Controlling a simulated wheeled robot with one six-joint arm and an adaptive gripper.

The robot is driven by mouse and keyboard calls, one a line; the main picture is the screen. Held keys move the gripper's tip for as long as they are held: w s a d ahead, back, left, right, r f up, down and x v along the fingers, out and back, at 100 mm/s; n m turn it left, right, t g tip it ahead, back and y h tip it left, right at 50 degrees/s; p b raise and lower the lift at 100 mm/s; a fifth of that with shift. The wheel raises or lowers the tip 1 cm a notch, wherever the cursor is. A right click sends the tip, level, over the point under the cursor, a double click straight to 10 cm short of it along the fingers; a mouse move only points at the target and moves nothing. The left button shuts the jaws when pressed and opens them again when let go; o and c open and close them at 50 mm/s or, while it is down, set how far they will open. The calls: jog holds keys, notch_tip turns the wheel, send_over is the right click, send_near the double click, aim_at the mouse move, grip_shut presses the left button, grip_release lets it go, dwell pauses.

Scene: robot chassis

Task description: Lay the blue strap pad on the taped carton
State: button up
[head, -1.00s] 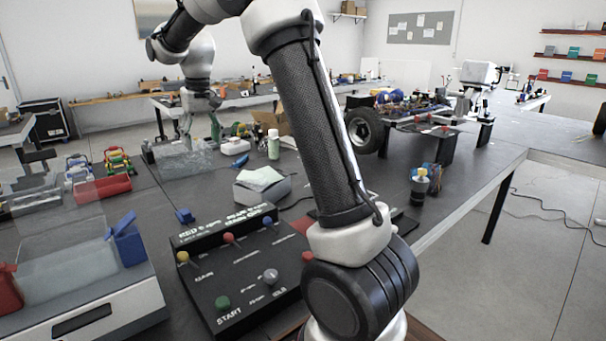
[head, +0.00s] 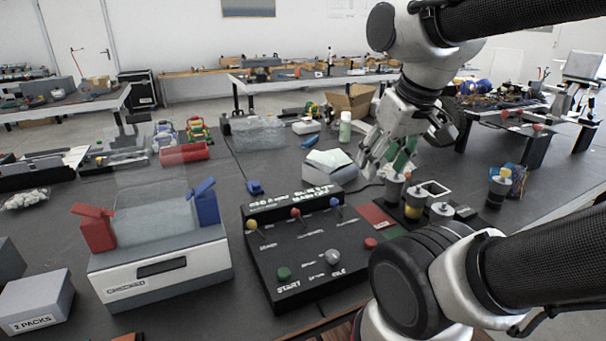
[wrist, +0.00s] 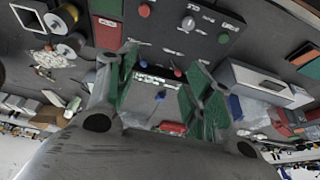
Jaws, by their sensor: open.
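My gripper (head: 385,165) hangs above the table, close to the right of the grey box with a pale green sheet on top. Its green-padded fingers stand apart with nothing between them; they also show in the wrist view (wrist: 152,85). Two blue things could be the strap pad: a small blue piece (head: 255,187) behind the control panel, and a flat blue piece (head: 310,142) farther back. I cannot tell which. The small one shows beyond the fingers in the wrist view (wrist: 160,96). A brown carton (head: 352,101) stands at the back with flaps raised; I see no tape on it.
The black control panel (head: 300,250) with coloured knobs lies in front. A grey case (head: 160,270) with red and blue latches stands left of it. Spools and small parts (head: 440,210) stand below and right of my gripper. A red bin (head: 184,153) lies farther back.

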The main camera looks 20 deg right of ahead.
jog(key=w+r, duration=0.1)
jog(key=w, duration=1.3)
send_over(256, 185)
jog(key=s, duration=0.3)
notch_tip(256, 185, down, 24)
jog(key=r, duration=0.1)
jog(key=x, duration=0.8)
jog(key=shift+s+d+f, duration=0.1)
jog(key=shift+f, duration=0.15)
jog(key=c, duration=0.6)
